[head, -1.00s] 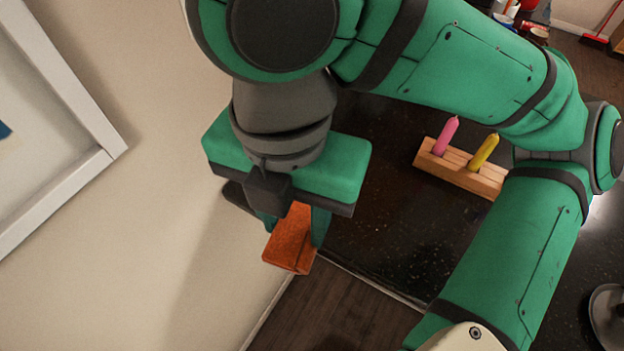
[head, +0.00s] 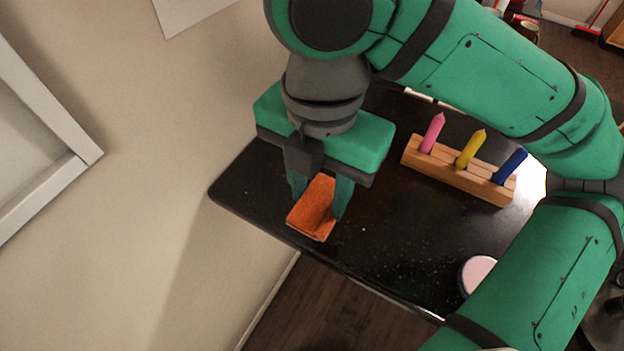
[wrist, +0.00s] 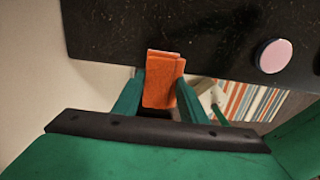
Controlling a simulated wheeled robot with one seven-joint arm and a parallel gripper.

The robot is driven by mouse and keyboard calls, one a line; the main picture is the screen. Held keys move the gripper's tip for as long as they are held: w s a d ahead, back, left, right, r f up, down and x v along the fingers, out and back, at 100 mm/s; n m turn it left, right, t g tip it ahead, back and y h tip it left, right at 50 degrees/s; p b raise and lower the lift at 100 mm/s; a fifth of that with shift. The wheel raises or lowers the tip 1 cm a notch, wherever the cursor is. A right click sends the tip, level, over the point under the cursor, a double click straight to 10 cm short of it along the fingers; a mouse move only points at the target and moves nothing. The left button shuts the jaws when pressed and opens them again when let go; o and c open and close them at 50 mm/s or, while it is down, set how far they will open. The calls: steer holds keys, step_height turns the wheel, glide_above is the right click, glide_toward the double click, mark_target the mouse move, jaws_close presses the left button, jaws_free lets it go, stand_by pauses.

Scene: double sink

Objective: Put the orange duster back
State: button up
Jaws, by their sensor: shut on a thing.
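The orange duster (head: 314,208) is held between the two green fingers of my gripper (head: 321,196). In the head view it appears over the left front part of the black tabletop, its lower end near the front edge. In the wrist view the duster (wrist: 161,80) sits between the fingertips of my gripper (wrist: 160,92), with its far end overlapping the table's edge. I cannot tell whether it touches the tabletop.
A wooden holder (head: 450,178) with pink, yellow and blue pens stands on the black tabletop (head: 390,240). A round pink-topped object (head: 478,275) lies near the front edge. A wall and a white frame (head: 60,195) are at left. The table's middle is clear.

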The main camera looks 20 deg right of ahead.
steer(key=w+f, duration=0.2)
steer(key=w+d+f, duration=0.1)
steer(key=w+f, duration=0.1)
steer(key=w, duration=0.1)
steer(key=w+f, duration=0.2)
steer(key=w, duration=0.1)
steer(key=shift+w+d+f, duration=0.25)
steer(key=shift+d+f, duration=0.05)
steer(key=shift+d, duration=0.05)
steer(key=shift+w+f, duration=0.3)
steer(key=shift+f, duration=0.1)
steer(key=f, duration=0.2)
steer(key=shift+w+d+f, duration=0.1)
steer(key=shift+d+f, duration=0.15)
steer(key=shift+f, duration=0.15)
steer(key=shift+a+f, duration=0.1)
steer(key=shift+f, duration=0.3)
steer(key=shift+f, duration=0.2)
steer(key=o, duration=1.1)
steer(key=shift+w+r, duration=0.1)
steer(key=shift+r, duration=0.05)
step_height(320, 180, up, 12)
